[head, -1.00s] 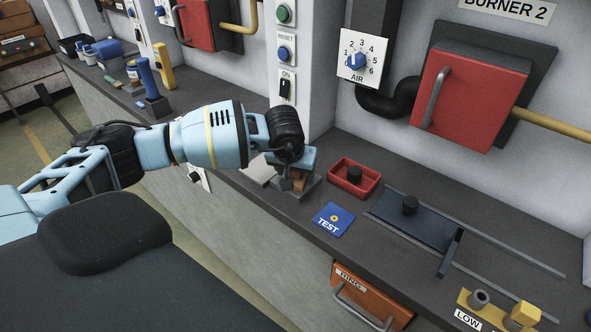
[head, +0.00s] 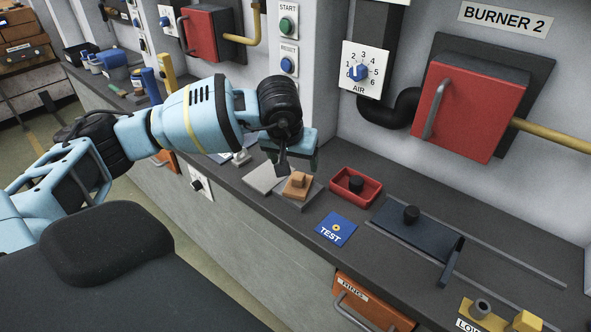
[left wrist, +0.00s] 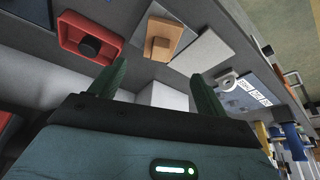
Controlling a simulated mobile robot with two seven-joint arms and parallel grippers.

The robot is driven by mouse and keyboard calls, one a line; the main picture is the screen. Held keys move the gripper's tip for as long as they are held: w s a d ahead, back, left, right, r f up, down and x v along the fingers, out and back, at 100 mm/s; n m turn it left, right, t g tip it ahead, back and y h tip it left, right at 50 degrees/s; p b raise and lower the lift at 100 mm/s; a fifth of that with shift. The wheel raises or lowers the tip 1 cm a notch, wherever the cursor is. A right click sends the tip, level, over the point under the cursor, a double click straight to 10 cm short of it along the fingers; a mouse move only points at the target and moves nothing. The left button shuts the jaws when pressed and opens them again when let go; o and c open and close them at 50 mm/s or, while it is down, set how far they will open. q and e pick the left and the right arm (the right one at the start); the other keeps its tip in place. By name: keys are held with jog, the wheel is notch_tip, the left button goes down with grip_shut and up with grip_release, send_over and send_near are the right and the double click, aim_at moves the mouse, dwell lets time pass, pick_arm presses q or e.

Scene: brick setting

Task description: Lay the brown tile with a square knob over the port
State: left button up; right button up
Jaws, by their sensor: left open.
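The brown tile with a square knob (head: 297,187) lies on a dark grey base (head: 281,203) on the bench, its knob upward. It also shows in the left wrist view (left wrist: 165,36). My left gripper (head: 299,167) is open and empty, just above and behind the tile. In the left wrist view its two fingers (left wrist: 160,76) stand apart, with the tile beyond their tips and not touched. I see no bare port; whether one lies under the tile is hidden. My right gripper is not in view.
A light grey plate (head: 262,178) lies left of the tile. A red tray with a black knob (head: 355,184), a blue TEST card (head: 337,229) and a dark sliding plate (head: 415,235) are to the right. The wall with panels rises close behind.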

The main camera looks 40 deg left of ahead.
pick_arm(q)
jog(key=shift+v, duration=1.45)
jog(key=shift+d+f, duration=0.1)
